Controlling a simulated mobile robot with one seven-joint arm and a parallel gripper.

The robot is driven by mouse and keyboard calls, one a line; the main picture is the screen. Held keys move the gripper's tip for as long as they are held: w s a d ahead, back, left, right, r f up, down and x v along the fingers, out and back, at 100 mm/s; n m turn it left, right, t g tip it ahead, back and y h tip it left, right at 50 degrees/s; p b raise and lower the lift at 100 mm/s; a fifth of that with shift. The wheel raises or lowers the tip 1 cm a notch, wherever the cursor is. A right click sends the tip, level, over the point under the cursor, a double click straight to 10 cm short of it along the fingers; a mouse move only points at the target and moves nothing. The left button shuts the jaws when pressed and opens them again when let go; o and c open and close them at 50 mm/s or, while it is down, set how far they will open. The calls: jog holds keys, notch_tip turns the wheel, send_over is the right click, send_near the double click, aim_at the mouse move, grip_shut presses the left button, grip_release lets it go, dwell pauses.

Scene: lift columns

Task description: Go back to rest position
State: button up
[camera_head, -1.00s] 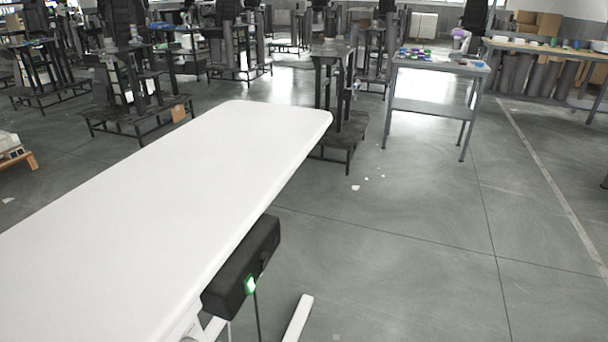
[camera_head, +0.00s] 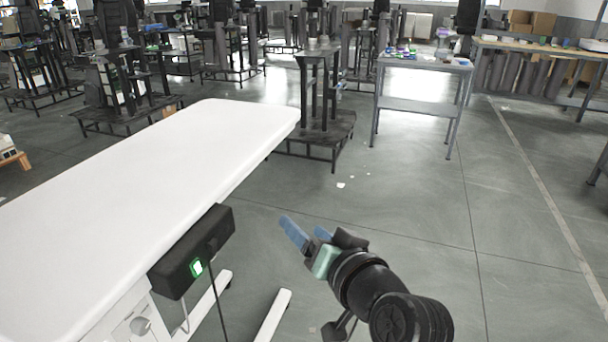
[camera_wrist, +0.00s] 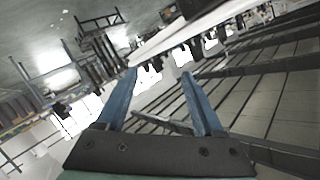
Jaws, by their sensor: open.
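My gripper (camera_head: 306,232) shows in the head view at the lower middle, to the right of a white table and beyond its edge, above the bare floor. Its two blue fingers point up and left in that view. In the wrist view the fingers of my gripper (camera_wrist: 158,80) stand apart with nothing between them. The gripper is open and empty. My black forearm runs to the lower right in the head view.
The long white table (camera_head: 150,180) fills the left, its top bare. A black box (camera_head: 192,252) with a green light hangs under its edge, with cables. A grey workbench (camera_head: 420,105) with small items stands at the back right. The floor (camera_head: 400,215) between is mostly clear.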

jog(key=s+r+n+t+h, duration=0.15)
jog(key=r+t, duration=0.25)
jog(key=r, duration=0.6)
jog(key=s+r+t+h, duration=0.2)
jog(key=r+t, duration=0.1)
jog(key=r, duration=0.8)
jog(key=s+r+t+h+p, duration=0.2)
jog(key=s+r+t, duration=0.2)
jog(key=s+r, duration=0.4)
jog(key=s+r+t+h+p, duration=0.1)
jog(key=s+r+t, duration=0.2)
jog(key=s+r, duration=0.55)
jog(key=w+r+p, duration=0.3)
jog(key=r+p, duration=1.6)
jog(key=r, duration=0.2)
jog(key=shift+a, duration=0.3)
